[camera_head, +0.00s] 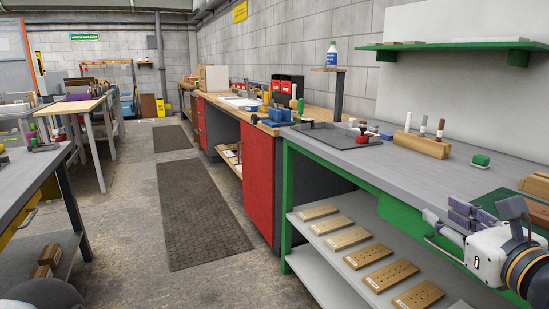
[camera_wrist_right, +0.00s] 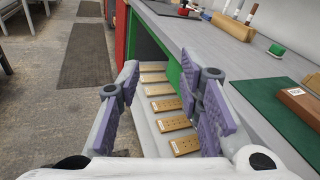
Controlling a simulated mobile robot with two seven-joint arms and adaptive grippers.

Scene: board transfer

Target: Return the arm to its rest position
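My right gripper (camera_head: 462,218) is at the lower right of the head view, beside the front edge of the green-framed workbench (camera_head: 440,172). In the right wrist view its two purple-padded fingers (camera_wrist_right: 160,82) stand apart with nothing held between them. Boards with holes (camera_head: 391,276) lie in a row on the bench's lower shelf (camera_head: 328,287); they also show beyond and between the fingers in the right wrist view (camera_wrist_right: 166,104). My left gripper is not in view.
On the benchtop are a dark tray (camera_head: 338,139), a wooden block with upright tools (camera_head: 422,145), a green item (camera_head: 481,160) and a green mat (camera_head: 497,202). A red cabinet (camera_head: 258,180) stands farther back. The aisle with dark mats (camera_head: 200,215) is clear.

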